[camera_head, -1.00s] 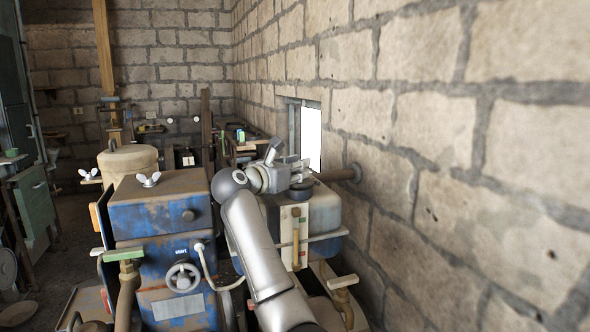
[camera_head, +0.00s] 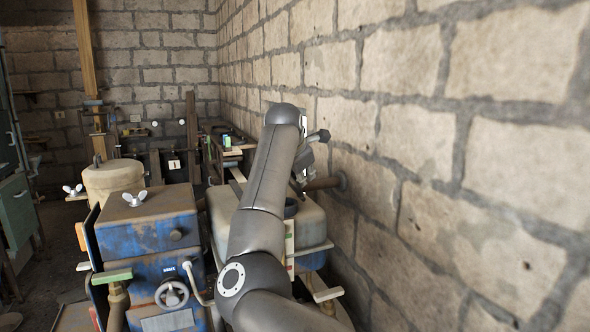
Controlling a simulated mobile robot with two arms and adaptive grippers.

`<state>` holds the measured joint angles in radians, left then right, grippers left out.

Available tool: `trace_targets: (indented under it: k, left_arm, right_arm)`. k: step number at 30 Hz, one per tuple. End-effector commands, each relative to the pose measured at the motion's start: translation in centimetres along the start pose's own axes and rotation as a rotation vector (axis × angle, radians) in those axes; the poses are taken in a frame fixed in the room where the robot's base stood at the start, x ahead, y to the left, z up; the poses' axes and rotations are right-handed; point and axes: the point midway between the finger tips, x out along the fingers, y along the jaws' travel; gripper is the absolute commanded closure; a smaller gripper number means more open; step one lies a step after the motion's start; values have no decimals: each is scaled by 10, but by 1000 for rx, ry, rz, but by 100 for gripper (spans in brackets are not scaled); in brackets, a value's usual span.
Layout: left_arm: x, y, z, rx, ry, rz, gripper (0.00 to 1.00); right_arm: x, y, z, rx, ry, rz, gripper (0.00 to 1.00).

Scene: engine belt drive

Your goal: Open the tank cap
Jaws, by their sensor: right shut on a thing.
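The tank (camera_head: 312,226) is a worn pale-topped, blue-sided box beside the stone wall, partly hidden behind my right arm. A dark round neck (camera_head: 291,208) shows on its top, just right of my arm. My right gripper (camera_head: 298,184) is above and slightly right of this neck, partly hidden by my own forearm. It is shut on a small dark thing, which appears to be the tank cap (camera_head: 297,190); only its edge shows. The held thing looks raised from the neck, though the gap is hard to make out. My left gripper is out of view.
A blue engine box (camera_head: 150,235) with a wing nut (camera_head: 135,198) and a handwheel (camera_head: 172,294) stands left of the tank. A tan canister (camera_head: 113,178) stands behind the box.

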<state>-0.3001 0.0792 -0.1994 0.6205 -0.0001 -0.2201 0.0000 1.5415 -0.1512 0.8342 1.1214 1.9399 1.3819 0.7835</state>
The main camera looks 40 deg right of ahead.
Motion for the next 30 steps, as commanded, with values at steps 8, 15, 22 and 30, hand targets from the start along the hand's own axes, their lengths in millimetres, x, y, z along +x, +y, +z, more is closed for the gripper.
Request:
trace_targets:
  k: [8, 15, 22, 30]
  left_arm:
    - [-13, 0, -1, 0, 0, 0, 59]
    - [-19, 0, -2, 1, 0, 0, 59]
    - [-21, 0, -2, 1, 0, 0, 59]
    - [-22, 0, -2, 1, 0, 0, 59]
  right_arm:
    - [8, -6, 14, 150, 209, -1, 100]
    - [16, -11, 19, 246, 344, -1, 100]
    - [21, -16, 22, 300, 420, -3, 100]
    - [24, -17, 22, 322, 451, -3, 100]
